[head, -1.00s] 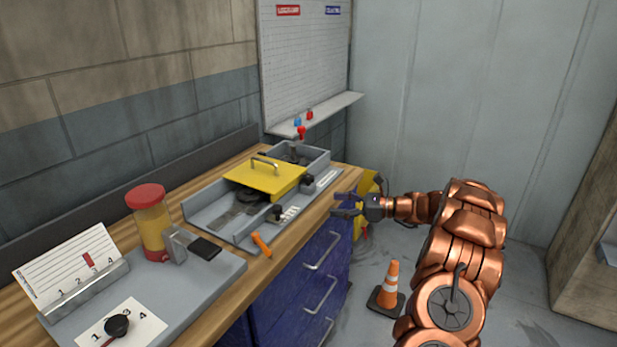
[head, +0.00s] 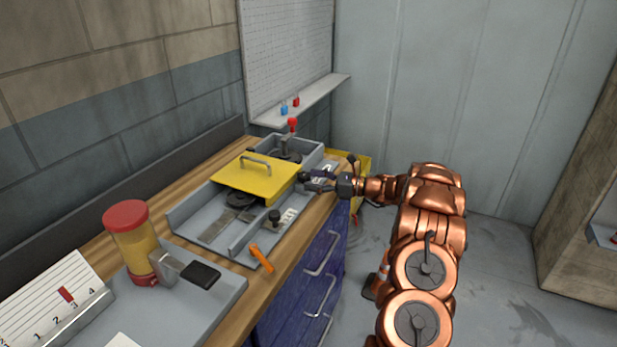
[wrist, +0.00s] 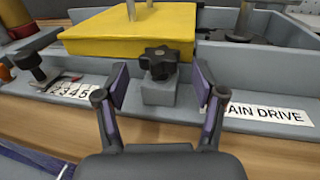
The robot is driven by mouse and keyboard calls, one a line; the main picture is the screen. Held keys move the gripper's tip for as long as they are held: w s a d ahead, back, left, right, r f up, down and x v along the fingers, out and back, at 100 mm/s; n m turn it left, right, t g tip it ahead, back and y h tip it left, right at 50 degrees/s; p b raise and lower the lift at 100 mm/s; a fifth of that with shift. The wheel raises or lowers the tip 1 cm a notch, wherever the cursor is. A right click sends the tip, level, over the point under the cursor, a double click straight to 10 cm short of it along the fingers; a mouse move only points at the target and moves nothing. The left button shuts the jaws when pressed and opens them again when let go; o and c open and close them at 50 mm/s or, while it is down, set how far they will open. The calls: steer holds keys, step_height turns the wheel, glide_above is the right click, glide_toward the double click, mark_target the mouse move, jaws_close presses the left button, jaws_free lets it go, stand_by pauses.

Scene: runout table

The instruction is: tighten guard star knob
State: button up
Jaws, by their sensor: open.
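The black star knob (wrist: 158,62) sits on a small grey block at the front edge of the yellow guard (wrist: 110,35), seen in the wrist view. My gripper (wrist: 160,72) is open, with one finger to the left of the knob and one to the right. I see a gap on both sides, so the fingers appear apart from it. In the head view the yellow guard (head: 250,182) lies closed-looking over the grey runout tray, and my gripper (head: 306,181) is at its right front corner. The knob is mostly hidden there by the fingers.
A second black knob (head: 275,217) stands by a numbered strip (wrist: 76,90), left of my gripper. A MAIN DRIVE label (wrist: 270,114) lies right of it. An orange tool (head: 261,257), a red-capped jar (head: 133,243) and a number card stand nearer on the bench.

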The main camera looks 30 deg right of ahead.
steer(key=shift+x, duration=0.9)
steer(key=c, duration=1.1)
